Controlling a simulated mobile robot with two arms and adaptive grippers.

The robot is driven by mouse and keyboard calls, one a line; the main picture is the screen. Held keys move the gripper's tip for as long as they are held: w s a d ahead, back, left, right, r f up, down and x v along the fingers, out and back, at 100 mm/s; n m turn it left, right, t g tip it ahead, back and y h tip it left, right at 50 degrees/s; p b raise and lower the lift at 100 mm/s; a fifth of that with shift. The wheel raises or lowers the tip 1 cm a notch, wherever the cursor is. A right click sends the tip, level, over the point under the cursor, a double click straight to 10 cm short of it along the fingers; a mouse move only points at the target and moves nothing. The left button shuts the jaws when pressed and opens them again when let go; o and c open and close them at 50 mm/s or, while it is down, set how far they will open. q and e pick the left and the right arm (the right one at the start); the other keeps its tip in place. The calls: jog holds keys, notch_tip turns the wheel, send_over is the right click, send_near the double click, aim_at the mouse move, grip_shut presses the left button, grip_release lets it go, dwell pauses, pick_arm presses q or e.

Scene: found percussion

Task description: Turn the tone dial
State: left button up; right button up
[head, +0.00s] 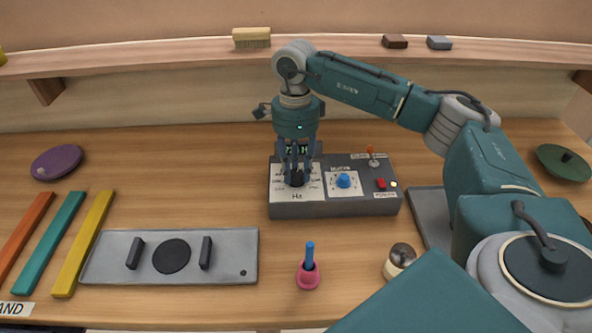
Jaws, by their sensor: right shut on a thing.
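The grey tone box (335,210) stands in the middle of the table. Its front panel has a white dial plate marked "Hz" on the left, with a black dial knob (296,179) on it. My right gripper (295,176) points straight down over this plate and is shut on the black dial, which its fingers partly hide. A smaller blue knob (343,181) sits on a second white plate to the right. My left gripper is not in view.
A grey plate with two black handles (110,258) lies front left, beside orange, teal and yellow bars (82,245). A pink holder (308,276) with a blue stick and a round metal-topped object (401,256) stand in front of the box. A shelf (180,52) runs along the back.

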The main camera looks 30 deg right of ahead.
aim_at(297, 170)
jog(key=shift+r+m, duration=0.1)
jog(key=shift+m, duration=0.2)
jog(key=o, duration=1.1)
jog(key=shift+o, duration=0.2)
notch_tip(297, 170, up, 12)
jog(key=shift+w+d, duration=0.25)
jog(key=shift+w, duration=0.1)
